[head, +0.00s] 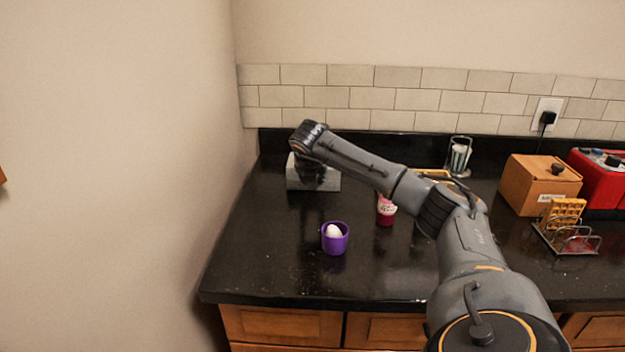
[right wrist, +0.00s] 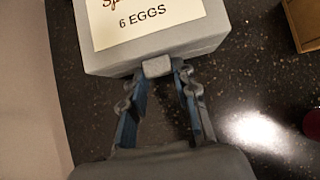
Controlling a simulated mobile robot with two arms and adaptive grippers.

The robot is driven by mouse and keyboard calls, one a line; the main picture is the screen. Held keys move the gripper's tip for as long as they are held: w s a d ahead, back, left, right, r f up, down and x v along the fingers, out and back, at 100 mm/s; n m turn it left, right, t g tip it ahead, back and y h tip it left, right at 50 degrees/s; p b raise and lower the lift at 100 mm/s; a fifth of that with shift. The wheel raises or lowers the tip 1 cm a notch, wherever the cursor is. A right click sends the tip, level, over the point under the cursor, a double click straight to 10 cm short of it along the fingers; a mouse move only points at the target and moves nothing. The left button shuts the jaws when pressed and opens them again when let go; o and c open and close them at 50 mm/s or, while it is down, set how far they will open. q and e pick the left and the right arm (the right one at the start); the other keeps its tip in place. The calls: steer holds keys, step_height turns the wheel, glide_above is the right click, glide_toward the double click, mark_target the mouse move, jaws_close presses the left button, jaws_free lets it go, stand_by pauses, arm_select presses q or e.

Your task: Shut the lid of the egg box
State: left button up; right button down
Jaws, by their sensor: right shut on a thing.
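The grey egg box (head: 328,182) stands at the back left of the black counter, partly hidden by my right arm. In the right wrist view, the egg box (right wrist: 185,52) shows a cream label reading "6 EGGS" and a small grey front tab (right wrist: 157,67). My right gripper (right wrist: 164,72) is shut on this tab, with a fingertip on each side. In the head view the right gripper (head: 312,172) reaches down over the box. No open inside of the box shows, but I cannot tell whether the lid is fully down. My left gripper is out of view.
A purple cup (head: 335,240) holding a white egg (head: 333,231) stands in front of the box. A pink-red jar (head: 386,211) is right of it, below my forearm. A wooden box (head: 540,184) and a wire rack (head: 568,239) stand farther right. The wall is close on the left.

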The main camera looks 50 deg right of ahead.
steer(key=shift+s+a+f, duration=0.15)
steer(key=shift+a+f, duration=0.05)
steer(key=shift+f, duration=0.4)
steer(key=c, duration=1.3)
jaws_free()
steer(key=o, duration=0.3)
steer(key=shift+d, duration=0.15)
steer(key=shift+r, duration=0.1)
steer(key=shift+r, duration=0.1)
steer(key=shift+r, duration=0.2)
steer(key=shift+a+r, duration=0.2)
steer(key=shift+r, duration=0.1)
steer(key=v, duration=1)
steer(key=shift+s+a+r, duration=0.2)
steer(key=shift+r, duration=0.1)
